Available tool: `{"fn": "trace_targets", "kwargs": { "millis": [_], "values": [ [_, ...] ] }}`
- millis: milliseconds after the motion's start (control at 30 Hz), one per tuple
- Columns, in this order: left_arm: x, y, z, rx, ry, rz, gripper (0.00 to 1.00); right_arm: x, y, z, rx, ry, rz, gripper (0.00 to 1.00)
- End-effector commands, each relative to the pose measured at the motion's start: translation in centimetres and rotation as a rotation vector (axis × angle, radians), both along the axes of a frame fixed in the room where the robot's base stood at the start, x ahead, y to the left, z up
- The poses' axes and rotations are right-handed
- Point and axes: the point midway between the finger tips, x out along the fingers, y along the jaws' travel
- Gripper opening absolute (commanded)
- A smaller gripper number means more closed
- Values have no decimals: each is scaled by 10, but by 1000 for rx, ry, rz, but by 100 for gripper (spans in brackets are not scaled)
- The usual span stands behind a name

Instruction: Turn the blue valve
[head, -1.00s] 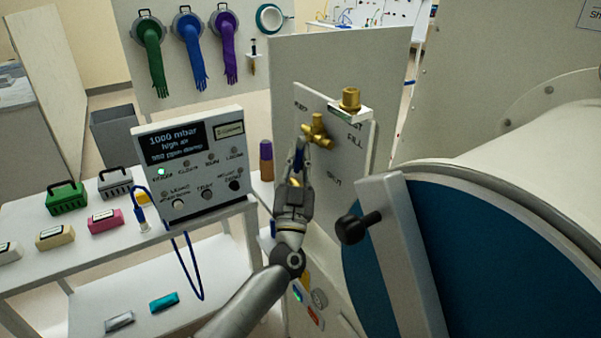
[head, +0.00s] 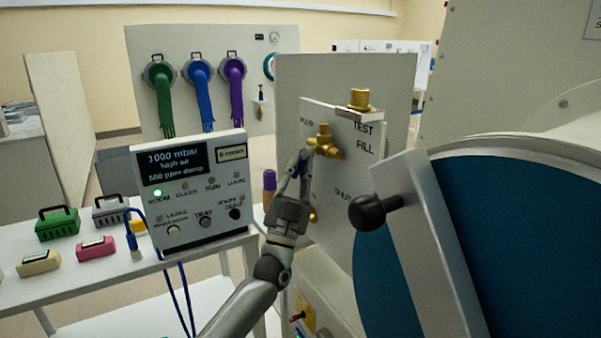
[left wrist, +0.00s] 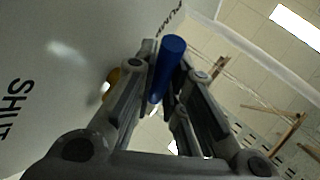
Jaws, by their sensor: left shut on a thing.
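The blue valve lever (left wrist: 168,65) shows as a blue rod in the left wrist view, between my left gripper's fingers (left wrist: 160,84). In the head view, my left gripper (head: 299,166) reaches up to the brass valve body (head: 324,142) on the white panel (head: 345,185) and is shut on the lever. Only a little blue shows there; the fingers hide most of the lever. The panel is lettered PUMP, TEST, FILL and SHUT. The lever's exact pointing is hard to read. My right gripper is not in view.
A round blue door (head: 440,230) with a pale bar and black knob (head: 367,212) stands close at right. A control box (head: 195,190) stands on the bench at left, beside small cases (head: 57,224). Gloves hang on a back board (head: 142,50).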

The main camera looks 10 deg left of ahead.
Motion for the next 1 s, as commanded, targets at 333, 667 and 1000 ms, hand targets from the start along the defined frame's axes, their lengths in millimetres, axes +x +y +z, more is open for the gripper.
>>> {"fn": "trace_targets", "kwargs": {
  "millis": [333,667,1000],
  "values": [
    [0,0,-2,3,2,0,13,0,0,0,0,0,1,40],
    [0,0,-1,1,1,1,22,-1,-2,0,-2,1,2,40],
    [-22,7,-30,0,4,1,22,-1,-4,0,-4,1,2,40]
  ]
}}
